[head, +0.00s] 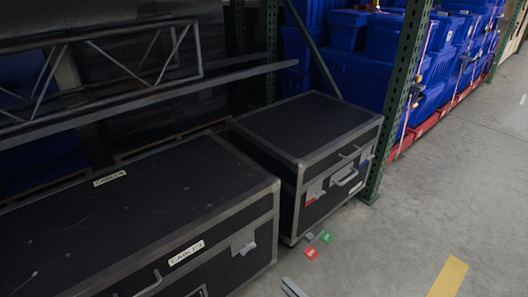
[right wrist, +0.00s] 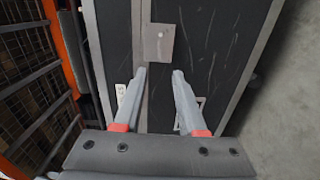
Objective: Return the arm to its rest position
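My right gripper (right wrist: 159,76) shows in the right wrist view as two grey fingers with red bases. The fingers are apart with nothing between them, in front of a black case (right wrist: 190,30) with a metal latch plate (right wrist: 158,44). In the head view only a small grey piece, apparently of this gripper (head: 292,287), shows at the bottom edge, right of the large black case (head: 150,205). Most of the right arm is out of the picture. My left gripper is in neither view.
A second black case (head: 310,125) with latches and a handle stands behind the large one. Red (head: 311,253) and green (head: 326,237) tags show near its lower corner. A green rack post (head: 395,100) and blue totes (head: 350,70) stand behind. Grey floor (head: 430,200) is open at right.

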